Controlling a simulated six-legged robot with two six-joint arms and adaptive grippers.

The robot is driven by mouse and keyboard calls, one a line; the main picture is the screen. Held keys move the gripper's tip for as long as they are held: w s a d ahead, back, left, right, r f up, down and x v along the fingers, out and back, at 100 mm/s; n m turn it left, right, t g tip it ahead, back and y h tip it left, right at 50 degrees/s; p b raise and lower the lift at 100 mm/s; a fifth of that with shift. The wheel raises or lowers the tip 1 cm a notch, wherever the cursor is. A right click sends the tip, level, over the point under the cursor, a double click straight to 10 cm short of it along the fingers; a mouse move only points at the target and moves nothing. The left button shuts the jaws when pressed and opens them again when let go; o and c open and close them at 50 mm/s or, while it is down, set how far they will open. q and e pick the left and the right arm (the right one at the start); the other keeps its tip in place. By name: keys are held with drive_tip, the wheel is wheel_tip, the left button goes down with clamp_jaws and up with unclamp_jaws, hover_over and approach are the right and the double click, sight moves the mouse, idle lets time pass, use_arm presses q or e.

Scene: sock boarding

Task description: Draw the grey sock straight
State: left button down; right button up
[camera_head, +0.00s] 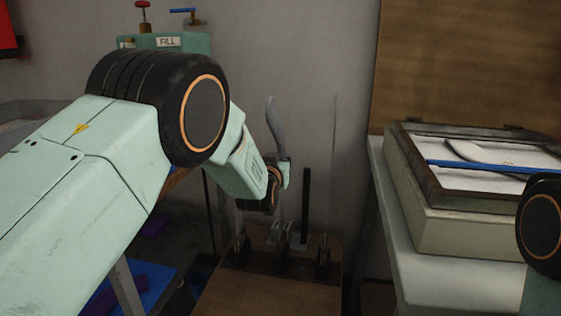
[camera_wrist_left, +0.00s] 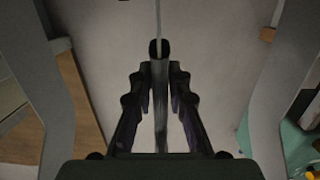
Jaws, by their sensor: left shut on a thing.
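The grey sock (camera_head: 275,122) stands upright with its toe end at the top, bent slightly to the left, above a small metal stand on the wooden bench. My left gripper (camera_head: 284,174) is shut on the sock near its lower part. In the left wrist view, the dark fingers (camera_wrist_left: 160,95) stand on either side of a thin grey edge-on strip (camera_wrist_left: 159,125), which appears to be the sock on its form. My arm and gripper hide part of the sock's lower end. My right gripper is out of view; only part of that arm shows at the right edge.
A thin upright form (camera_head: 334,170) stands edge-on to the right of the sock, with a black post (camera_head: 306,205) between. The wooden bench (camera_head: 265,297) is below. A framed press (camera_head: 415,165) with a blue bar (camera_head: 480,166) lies right. A green box marked FILL (camera_head: 140,44) stands behind.

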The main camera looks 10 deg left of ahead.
use_arm(q)
drive_tip(key=shift+s+f, duration=0.15)
drive_tip(key=shift+f, duration=0.25)
idle(0.8)
drive_tip(key=c, duration=1.4)
unclamp_jaws()
drive_tip(key=shift+o, duration=1.2)
drive_tip(key=shift+r, duration=0.2)
